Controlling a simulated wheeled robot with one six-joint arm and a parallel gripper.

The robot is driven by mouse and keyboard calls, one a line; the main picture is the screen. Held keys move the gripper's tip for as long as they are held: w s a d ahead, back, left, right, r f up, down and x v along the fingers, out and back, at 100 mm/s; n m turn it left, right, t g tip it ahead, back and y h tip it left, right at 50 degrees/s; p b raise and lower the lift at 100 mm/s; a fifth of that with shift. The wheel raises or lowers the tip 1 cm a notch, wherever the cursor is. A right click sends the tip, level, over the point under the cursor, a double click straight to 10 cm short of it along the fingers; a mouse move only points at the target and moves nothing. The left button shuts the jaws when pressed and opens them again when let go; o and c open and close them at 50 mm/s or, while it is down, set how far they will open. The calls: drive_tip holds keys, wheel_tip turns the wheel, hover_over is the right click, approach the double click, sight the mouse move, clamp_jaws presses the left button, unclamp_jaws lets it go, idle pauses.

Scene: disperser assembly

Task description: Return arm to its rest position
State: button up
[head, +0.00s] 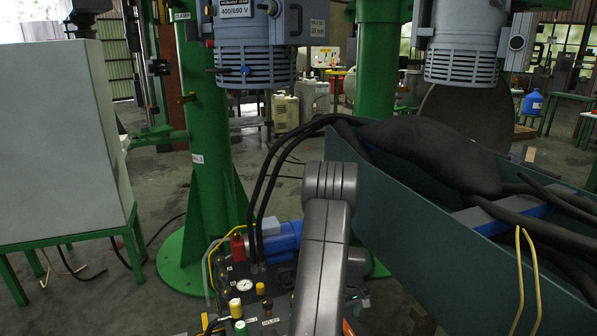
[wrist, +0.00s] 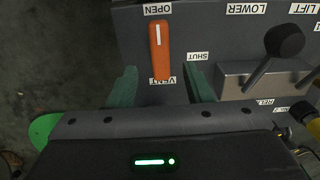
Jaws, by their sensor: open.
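My gripper (wrist: 162,82) shows in the wrist view with its two green fingers spread apart and nothing held. An orange lever (wrist: 158,48) with a white stripe lies ahead of the gap between the fingers. Its far end points to the OPEN label (wrist: 157,9), and the VENT label (wrist: 160,81) is at its near end. I cannot tell how far the fingertips are above the panel. In the head view my grey arm reaches down over the control unit and hides the gripper.
The wrist view shows a black-knobbed lever (wrist: 285,42) on a grey block at right. In the head view, a pressure gauge (head: 244,285) and blue motor (head: 284,240) stand left of my arm. A green column (head: 207,150) is behind, and a dark trough (head: 440,235) with thick hoses is right.

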wheel_tip(320, 180, down, 6)
drive_tip(key=shift+b, duration=0.6)
drive_tip(key=shift+r, duration=0.1)
wheel_tip(320, 180, up, 14)
drive_tip(key=p, duration=0.4)
wheel_tip(320, 180, down, 14)
drive_tip(key=b, duration=0.4)
drive_tip(key=shift+f, duration=0.25)
drive_tip(key=shift+r+m+p, duration=0.3)
drive_tip(key=shift+r+m, duration=0.05)
drive_tip(key=shift+m, duration=0.55)
drive_tip(key=m+p, duration=0.1)
drive_tip(key=m, duration=0.2)
drive_tip(key=shift+m, duration=0.4)
drive_tip(key=shift+m+p, duration=0.35)
drive_tip(key=shift+m, duration=1.35)
drive_tip(key=shift+f, duration=0.1)
